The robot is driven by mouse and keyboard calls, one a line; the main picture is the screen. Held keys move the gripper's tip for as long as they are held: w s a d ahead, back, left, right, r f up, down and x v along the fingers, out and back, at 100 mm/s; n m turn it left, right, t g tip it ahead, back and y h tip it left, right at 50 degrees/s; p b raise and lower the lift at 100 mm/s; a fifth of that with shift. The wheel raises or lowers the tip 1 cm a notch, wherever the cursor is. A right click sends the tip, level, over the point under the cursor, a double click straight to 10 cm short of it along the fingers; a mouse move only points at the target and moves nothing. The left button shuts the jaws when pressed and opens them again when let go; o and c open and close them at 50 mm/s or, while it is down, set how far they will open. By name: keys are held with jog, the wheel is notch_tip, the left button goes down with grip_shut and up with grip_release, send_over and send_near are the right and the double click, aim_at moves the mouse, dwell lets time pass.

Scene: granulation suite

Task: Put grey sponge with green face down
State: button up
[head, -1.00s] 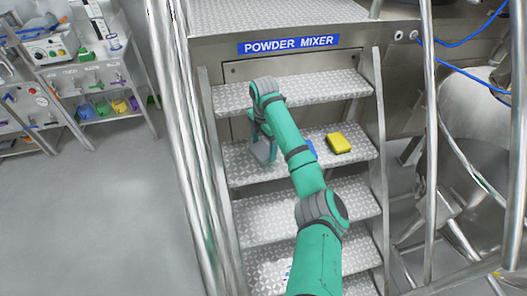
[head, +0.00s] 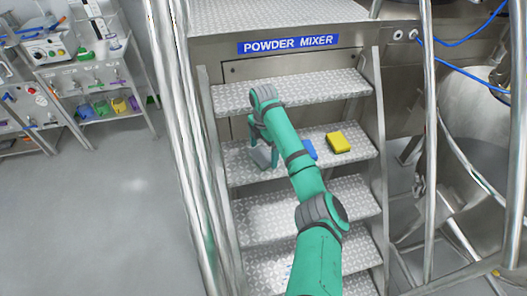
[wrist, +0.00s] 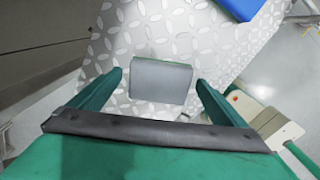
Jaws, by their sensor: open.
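The grey sponge (wrist: 161,80) lies on a metal tread-plate step (wrist: 120,60) in the wrist view, its grey side up. No green face shows from above. My gripper (wrist: 160,88) is open, with one green finger on each side of the sponge and gaps between. In the head view the sponge (head: 262,157) rests on the step (head: 358,152) at its left part, below my gripper (head: 266,146). My wrist partly hides it there.
A yellow sponge (head: 338,142) lies on the same step to the right. A blue item (head: 309,149) lies between, partly behind my arm; blue also shows in the wrist view (wrist: 238,8). Metal handrails (head: 180,130) flank the stairs. Another step (head: 330,86) is above.

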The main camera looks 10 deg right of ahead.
aim_at(263, 154)
notch_tip(263, 154, up, 12)
dwell(0.5)
dwell(0.5)
